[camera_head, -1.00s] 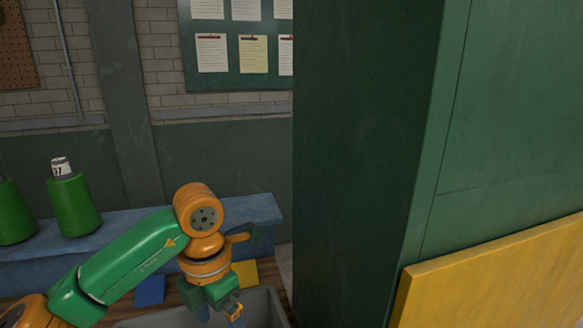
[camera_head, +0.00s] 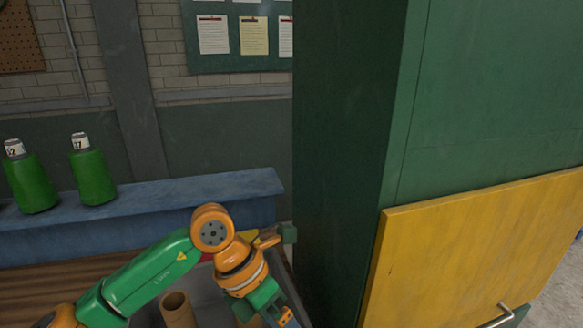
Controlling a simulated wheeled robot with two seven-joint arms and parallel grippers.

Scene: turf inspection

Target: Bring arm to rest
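My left arm, green and orange, comes in from the lower left. Its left gripper (camera_head: 283,318) points down at the bottom edge of the view, over the right part of a grey bin (camera_head: 205,280). The fingertips are partly cut off, so I cannot tell whether they are open or shut. Nothing is clearly seen held in it. My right arm and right gripper are out of view.
A brown tube (camera_head: 178,309) stands in the grey bin. The bin is by a wooden tabletop (camera_head: 60,280). Green bottles (camera_head: 93,178) stand on a blue ledge (camera_head: 190,190) behind. A tall green cabinet (camera_head: 345,150) with a yellow panel (camera_head: 470,250) blocks the right side.

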